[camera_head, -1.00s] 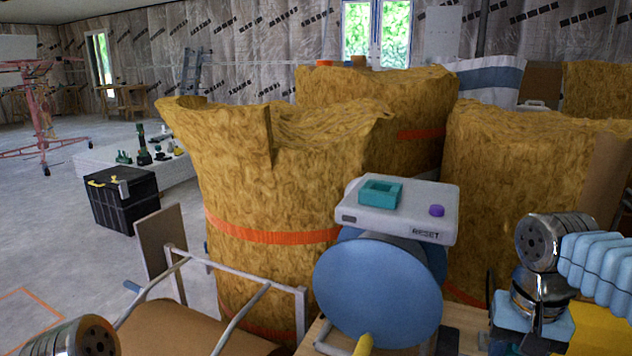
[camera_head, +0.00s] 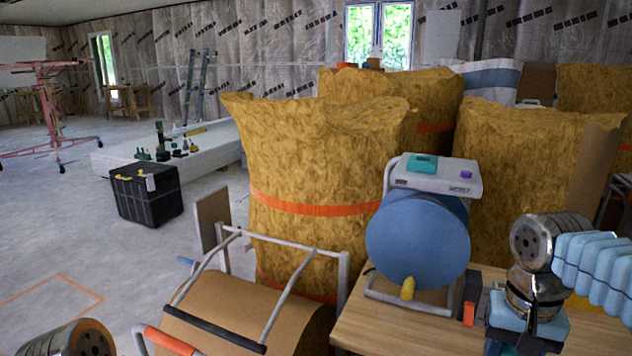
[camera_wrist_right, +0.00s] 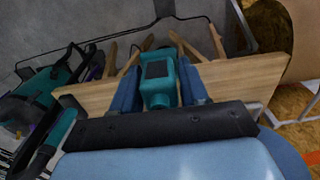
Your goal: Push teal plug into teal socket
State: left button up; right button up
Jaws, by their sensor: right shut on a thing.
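The teal socket (camera_head: 423,164) sits on top of a white box (camera_head: 438,177) on a blue cable reel (camera_head: 415,240) in the head view. The box also bears a purple piece at its right. In the right wrist view my right gripper (camera_wrist_right: 160,92) is shut on the teal plug (camera_wrist_right: 158,72), which shows a dark face between the blue fingers. The plug is held over a wooden board, apart from the socket. My left gripper is out of view.
The reel stands on a wooden table (camera_head: 400,325), with a small red piece (camera_head: 469,312) near it. Tall insulation rolls (camera_head: 315,165) stand behind. A metal frame over a brown roll (camera_head: 240,325) is at the left. A black case (camera_head: 146,195) stands on open floor.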

jog(key=w+a+f+n, duration=0.2)
jog(key=w+a+f, duration=0.2)
jog(key=f, duration=0.5)
jog(key=w+a+f+n, duration=0.2)
jog(key=w+a+f, duration=0.1)
jog(key=f, duration=0.7)
jog(key=w+a+f+n, duration=0.1)
jog(key=w+a+f, duration=0.3)
jog(key=f, duration=0.5)
jog(key=shift+w+a+f+n, duration=0.3)
jog(key=shift+n, duration=0.1)
jog(key=w+a+r+n, duration=0.4)
jog(key=a+r+n, duration=0.4)
jog(key=a, duration=0.7)
notch_tip(320, 180, up, 2)
jog(key=shift+r, duration=0.2)
jog(key=shift+w, duration=0.1)
jog(key=w+a+f+n, duration=0.3)
jog(key=w+f+n, duration=0.1)
jog(key=f, duration=0.1)
jog(key=shift+a+n, duration=0.25)
jog(key=shift+n, duration=0.05)
jog(key=shift+f, duration=0.1)
